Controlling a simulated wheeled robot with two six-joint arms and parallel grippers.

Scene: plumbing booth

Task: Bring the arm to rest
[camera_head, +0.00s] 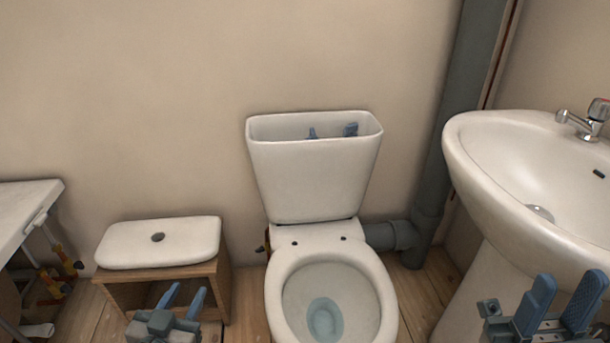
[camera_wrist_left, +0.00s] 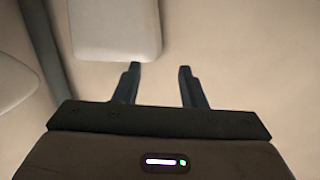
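My left gripper (camera_head: 185,296) is low in the head view, in front of the wooden stool. Its two blue fingers are apart with nothing between them. In the left wrist view the same gripper (camera_wrist_left: 159,72) also shows a clear gap between its fingers, against a plain beige surface. My right gripper (camera_head: 563,290) is at the lower right, in front of the washbasin. Its two blue fingers stand apart and appear empty.
The open cistern (camera_head: 312,185) holds blue parts, above the toilet bowl (camera_head: 290,285). A white lid (camera_head: 185,250) lies on the wooden stool (camera_head: 222,285). The washbasin (camera_head: 500,190) stands right, beside a grey pipe (camera_head: 452,130). A white-topped table (camera_head: 25,205) is at the left.

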